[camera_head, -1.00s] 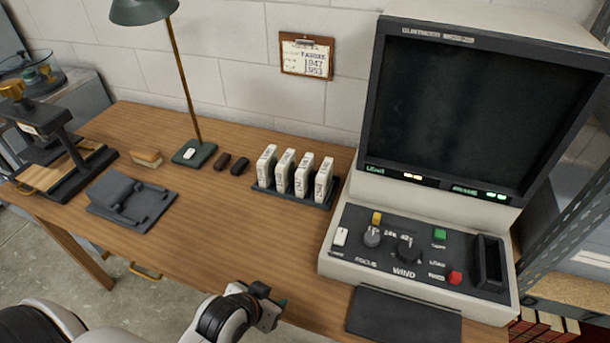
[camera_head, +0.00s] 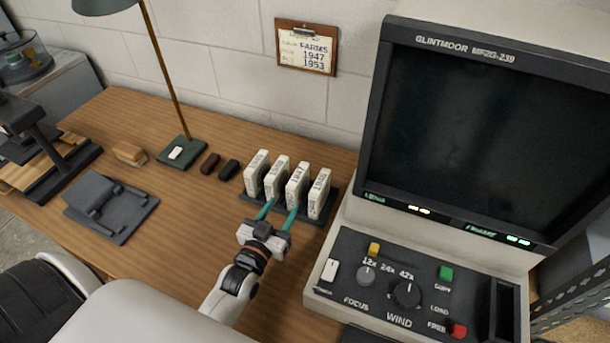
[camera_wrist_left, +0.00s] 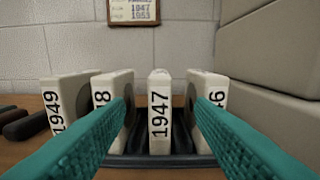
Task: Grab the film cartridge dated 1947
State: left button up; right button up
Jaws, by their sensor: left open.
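The film cartridge marked 1947 (camera_wrist_left: 158,113) stands upright in a dark rack (camera_wrist_left: 150,160), in the middle of the left wrist view. In the head view it is the third white cartridge from the left (camera_head: 298,182). My left gripper (camera_head: 281,206) is open and empty, just in front of the rack. In the wrist view its two teal fingers (camera_wrist_left: 161,100) point forward, one on each side of the 1947 cartridge. They partly cover the neighbours, whose labels show an 8 (camera_wrist_left: 100,90) and a 6 (camera_wrist_left: 218,90). My right gripper is not in view.
The cartridge marked 1949 (camera_wrist_left: 57,105) stands at the rack's left end. A large film reader (camera_head: 440,215) stands close on the right. A green lamp (camera_head: 183,152), two dark small objects (camera_head: 228,170) and a brush (camera_head: 129,152) lie left. A clipboard (camera_head: 306,47) hangs behind.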

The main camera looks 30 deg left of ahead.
aim_at(290, 193)
pick_arm(q)
jog(key=w, duration=0.4)
jog(key=shift+w+a+r+p, duration=0.1)
jog(key=shift+w+r+p, duration=0.2)
jog(key=shift+w+p, duration=0.05)
jog(key=shift+w+f, duration=0.1)
jog(key=shift+w, duration=0.55)
jog(key=w+p, duration=0.1)
jog(key=w, duration=0.3)
jog(key=shift+w+a, duration=0.2)
jog(key=shift+w, duration=0.25)
jog(key=shift+s, duration=0.1)
jog(key=shift+c, duration=0.7)
grip_shut()
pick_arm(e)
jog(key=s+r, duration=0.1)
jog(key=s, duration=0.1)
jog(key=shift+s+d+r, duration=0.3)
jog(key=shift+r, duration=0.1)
